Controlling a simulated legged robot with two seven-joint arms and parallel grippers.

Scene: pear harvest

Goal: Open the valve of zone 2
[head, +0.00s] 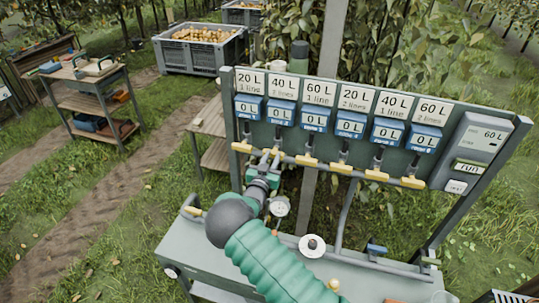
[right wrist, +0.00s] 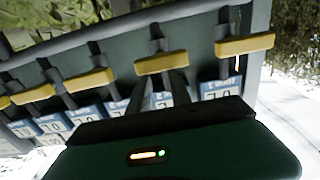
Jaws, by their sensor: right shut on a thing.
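A green valve board (head: 300,130) carries a row of yellow valve handles, each below a blue meter reading 0 L and a white card. My right gripper (head: 270,158) is at the second handle from the left, under the 40 L card (head: 283,87). In the right wrist view, upside down, its fingers (right wrist: 162,88) are shut on that yellow handle (right wrist: 162,64). The handle lies crosswise, like its neighbours (head: 306,160). My left gripper is not in view.
A grey control box (head: 473,150) at the board's right end shows 60 L and "run". A grey bench (head: 390,284) with a gauge (head: 279,206) stands below. A wooden cart (head: 95,100) and a crate of pears (head: 190,57) stand behind left.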

